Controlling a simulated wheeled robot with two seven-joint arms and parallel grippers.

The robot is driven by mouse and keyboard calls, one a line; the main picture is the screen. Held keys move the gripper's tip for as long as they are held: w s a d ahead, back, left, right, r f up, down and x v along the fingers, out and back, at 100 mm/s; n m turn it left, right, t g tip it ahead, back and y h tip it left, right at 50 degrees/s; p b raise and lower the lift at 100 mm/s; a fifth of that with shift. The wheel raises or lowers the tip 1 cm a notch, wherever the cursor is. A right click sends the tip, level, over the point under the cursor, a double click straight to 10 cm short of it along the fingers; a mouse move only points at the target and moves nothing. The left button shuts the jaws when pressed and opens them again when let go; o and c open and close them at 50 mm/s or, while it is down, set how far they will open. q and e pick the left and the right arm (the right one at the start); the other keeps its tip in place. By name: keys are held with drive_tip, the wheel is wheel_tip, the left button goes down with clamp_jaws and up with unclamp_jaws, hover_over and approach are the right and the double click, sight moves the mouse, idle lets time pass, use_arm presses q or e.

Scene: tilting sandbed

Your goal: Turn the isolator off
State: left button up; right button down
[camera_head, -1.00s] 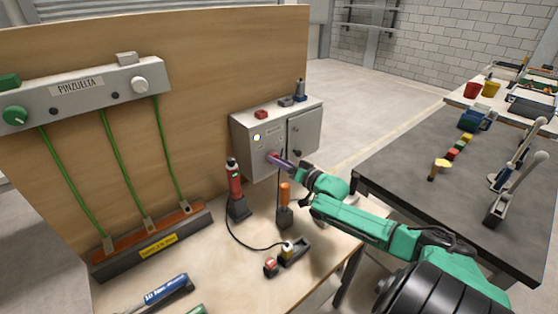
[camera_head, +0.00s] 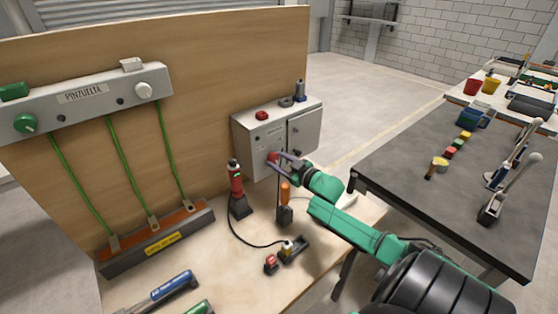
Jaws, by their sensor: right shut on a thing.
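The isolator is a grey box (camera_head: 248,138) on the wooden bench, against the board. A red rotary handle (camera_head: 272,156) sits low on its front face. A small round lamp (camera_head: 261,143) on the same face looks dark. My right gripper (camera_head: 280,158) reaches in from the right and is shut on the red handle, its fingers partly covering it. The exact angle of the handle is too small to tell. My left gripper is out of view.
A red-and-black tool (camera_head: 236,183) in a stand and an orange-handled screwdriver (camera_head: 285,192) stand on the bench close below the box. A corded black tray (camera_head: 292,250) lies nearer. A dark table (camera_head: 440,205) with tools is at the right.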

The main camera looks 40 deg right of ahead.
drive_tip(key=shift+n, duration=0.6)
drive_tip(key=shift+c, duration=1.5)
unclamp_jaws()
drive_tip(key=s+r, duration=0.1)
drive_tip(key=s, duration=1.3)
drive_tip(key=shift+s+r+b, duration=0.3)
drive_tip(key=shift+r+b, duration=0.1)
drive_tip(key=shift+w+d, duration=0.1)
drive_tip(key=shift+d, duration=0.05)
